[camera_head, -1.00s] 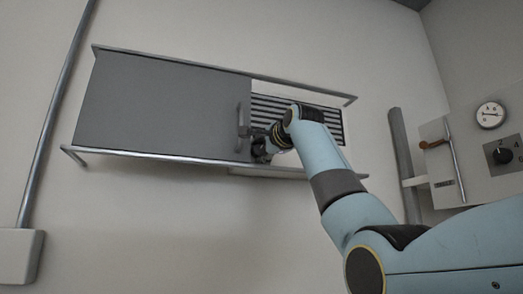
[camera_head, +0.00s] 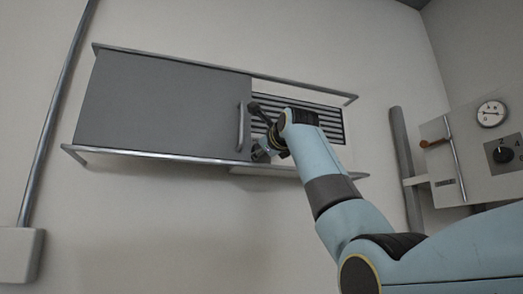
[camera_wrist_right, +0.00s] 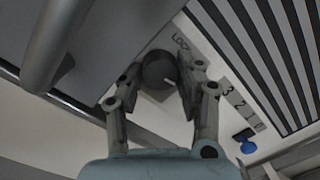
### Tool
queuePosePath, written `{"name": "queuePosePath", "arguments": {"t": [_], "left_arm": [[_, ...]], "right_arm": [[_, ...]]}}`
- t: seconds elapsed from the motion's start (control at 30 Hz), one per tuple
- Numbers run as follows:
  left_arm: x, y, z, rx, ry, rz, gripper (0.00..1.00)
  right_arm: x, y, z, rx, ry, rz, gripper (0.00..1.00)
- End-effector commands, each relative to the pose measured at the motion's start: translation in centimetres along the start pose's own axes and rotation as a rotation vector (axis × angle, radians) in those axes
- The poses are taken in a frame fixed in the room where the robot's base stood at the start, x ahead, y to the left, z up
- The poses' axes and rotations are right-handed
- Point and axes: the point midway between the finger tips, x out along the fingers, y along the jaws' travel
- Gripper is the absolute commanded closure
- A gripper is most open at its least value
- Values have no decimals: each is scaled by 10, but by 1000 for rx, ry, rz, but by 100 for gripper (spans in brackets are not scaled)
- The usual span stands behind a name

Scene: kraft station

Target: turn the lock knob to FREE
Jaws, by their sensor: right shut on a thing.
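The lock knob (camera_wrist_right: 157,66) is a dark round knob with a light mark, on a pale panel beside the printed word LOCK (camera_wrist_right: 181,42) in the right wrist view. The fingers of my right gripper (camera_wrist_right: 161,74) are on both sides of it and shut on it. In the head view my right gripper (camera_head: 262,153) is at the lower right edge of the grey sliding door (camera_head: 160,105), and the knob is hidden there. The FREE marking cannot be made out. My left gripper is not in view.
The door's bar handle (camera_head: 240,127) is close to my right gripper, with the striped vent (camera_head: 327,122) on the other side. A numbered scale with a blue piece (camera_wrist_right: 247,147) is near the right finger. A panel with a gauge (camera_head: 491,114) is at the right.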

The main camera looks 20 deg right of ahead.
Motion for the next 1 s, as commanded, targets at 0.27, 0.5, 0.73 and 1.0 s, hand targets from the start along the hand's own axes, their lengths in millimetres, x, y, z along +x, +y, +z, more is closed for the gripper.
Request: {"name": "queuePosePath", "arguments": {"t": [0.27, 0.5, 0.73, 1.0], "left_arm": [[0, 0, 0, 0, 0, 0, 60], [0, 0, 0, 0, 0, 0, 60], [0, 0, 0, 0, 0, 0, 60], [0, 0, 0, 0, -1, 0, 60]], "right_arm": [[0, 3, -1, 82, 7, -1, 97], [1, 3, -2, 97, 8, -2, 97], [1, 3, -2, 96, 9, -1, 97], [0, 2, -1, 95, 7, -3, 55]]}}
